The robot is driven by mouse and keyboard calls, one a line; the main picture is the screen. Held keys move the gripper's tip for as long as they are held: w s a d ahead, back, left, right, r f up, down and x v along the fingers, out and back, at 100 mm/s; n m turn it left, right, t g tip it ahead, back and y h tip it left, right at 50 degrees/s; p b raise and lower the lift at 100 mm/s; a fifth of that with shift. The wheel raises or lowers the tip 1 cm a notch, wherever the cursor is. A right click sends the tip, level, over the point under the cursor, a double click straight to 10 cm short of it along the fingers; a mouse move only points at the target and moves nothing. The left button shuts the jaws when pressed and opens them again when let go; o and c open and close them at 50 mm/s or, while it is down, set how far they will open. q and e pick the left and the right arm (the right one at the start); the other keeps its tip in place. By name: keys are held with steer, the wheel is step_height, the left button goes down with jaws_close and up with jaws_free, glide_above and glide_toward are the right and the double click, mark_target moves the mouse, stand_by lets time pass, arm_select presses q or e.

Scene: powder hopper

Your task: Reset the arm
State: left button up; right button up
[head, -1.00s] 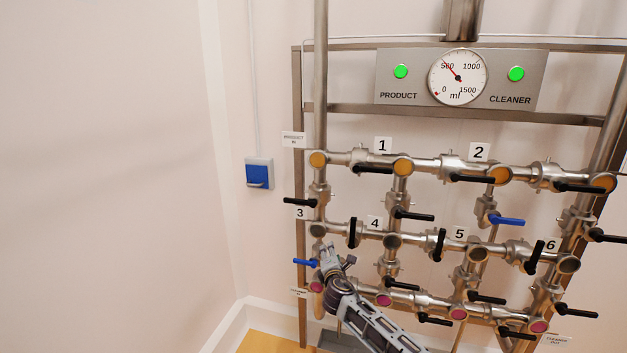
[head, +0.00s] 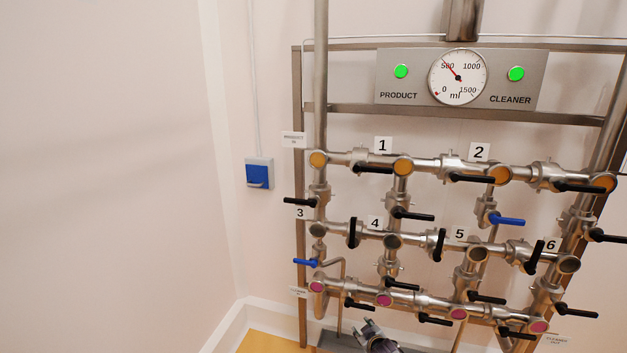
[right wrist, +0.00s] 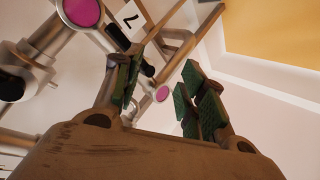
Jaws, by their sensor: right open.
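My right gripper (head: 367,326) is low in the head view, at the bottom edge, in front of the lower part of the pipe rack (head: 299,200). Most of its arm is out of the picture. In the right wrist view its green-padded fingers (right wrist: 160,88) stand apart with nothing between them. A blue valve handle (head: 305,262) at the lower left of the rack is in plain sight, with the gripper clear of it. My left gripper is not in view.
Several black handles and another blue one (head: 508,221) stick out from the pipes. A gauge (head: 457,77) sits between two green lights on the panel above. A blue wall box (head: 259,174) hangs left of the rack. The wall at left is bare.

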steer(key=s+d+f+m+g+h, duration=0.1)
steer(key=s+d+f+m+g, duration=0.15)
steer(key=s+f, duration=1.15)
steer(key=s+d+f+m+g, duration=0.2)
steer(key=s+d+f+g, duration=0.15)
steer(key=s+f, duration=1)
steer(key=s+f+g, duration=0.2)
steer(key=s+f, duration=0.2)
steer(key=s, duration=1.6)
steer(key=s+d+f+g, duration=0.1)
steer(key=s+f, duration=0.3)
steer(key=s, duration=1.7)
steer(key=shift+d+f+g, duration=0.2)
steer(key=shift+f+g, duration=0.1)
steer(key=shift+g, duration=0.3)
steer(key=shift+m, duration=0.25)
